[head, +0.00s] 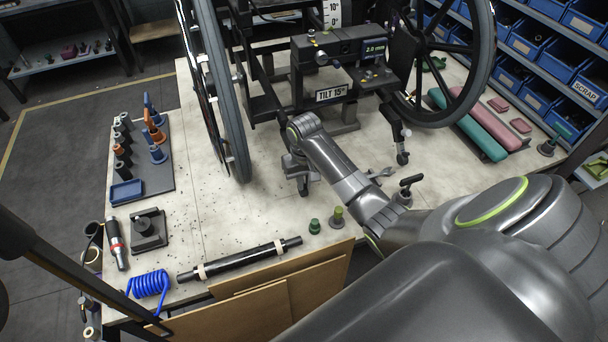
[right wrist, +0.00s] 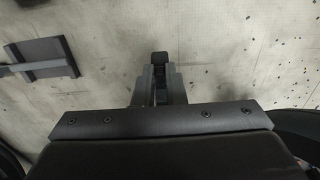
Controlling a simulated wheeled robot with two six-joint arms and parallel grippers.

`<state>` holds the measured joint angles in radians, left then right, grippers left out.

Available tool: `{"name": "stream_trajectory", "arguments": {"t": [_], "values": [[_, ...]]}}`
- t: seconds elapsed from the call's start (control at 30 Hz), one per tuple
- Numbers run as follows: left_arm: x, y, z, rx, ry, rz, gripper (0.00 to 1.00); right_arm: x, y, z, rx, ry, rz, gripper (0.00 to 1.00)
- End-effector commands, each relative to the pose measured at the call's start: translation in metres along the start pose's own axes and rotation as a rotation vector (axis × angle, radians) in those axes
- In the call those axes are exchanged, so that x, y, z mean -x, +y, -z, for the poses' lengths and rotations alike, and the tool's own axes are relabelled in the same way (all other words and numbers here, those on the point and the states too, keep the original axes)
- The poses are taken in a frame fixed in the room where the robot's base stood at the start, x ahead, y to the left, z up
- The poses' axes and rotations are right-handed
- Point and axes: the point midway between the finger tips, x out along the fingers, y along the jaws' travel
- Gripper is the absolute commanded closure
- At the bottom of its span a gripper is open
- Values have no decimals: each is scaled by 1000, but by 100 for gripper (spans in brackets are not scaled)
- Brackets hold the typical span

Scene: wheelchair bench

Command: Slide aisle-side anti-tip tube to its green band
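The wheelchair (head: 338,60) stands on the bench with its large wheels at either side. An anti-tip tube with a small caster (head: 402,152) hangs at its right side. On the aisle side, another small caster (head: 303,187) shows just below my right gripper (head: 294,165). The aisle-side tube is mostly hidden behind my right arm, and I cannot make out its green band. In the right wrist view, my gripper's fingers (right wrist: 155,88) lie close together, with a small black part (right wrist: 160,58) at their tips. I cannot tell whether they grip it. My left gripper is out of view.
A black bar with pale collars (head: 240,260), a blue coil (head: 149,284) and two small knobs (head: 315,226) lie near the front edge. A tool board (head: 140,190) is at left. Red and teal pads (head: 470,125) lie at right.

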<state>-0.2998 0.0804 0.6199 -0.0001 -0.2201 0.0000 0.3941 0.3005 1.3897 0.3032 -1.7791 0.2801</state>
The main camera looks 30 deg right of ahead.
Motion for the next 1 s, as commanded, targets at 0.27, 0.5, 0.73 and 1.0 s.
{"name": "stream_trajectory", "arguments": {"t": [0.27, 0.5, 0.73, 1.0], "values": [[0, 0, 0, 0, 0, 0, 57, 0, 0, 0, 0, -1, 0, 67], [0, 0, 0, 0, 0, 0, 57, 4, 0, 1, 0, 1, 0, 67], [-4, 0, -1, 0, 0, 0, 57, 39, 0, 2, 2, 6, 0, 67], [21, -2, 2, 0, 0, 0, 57, 104, 0, 0, 0, -2, 0, 67]]}}
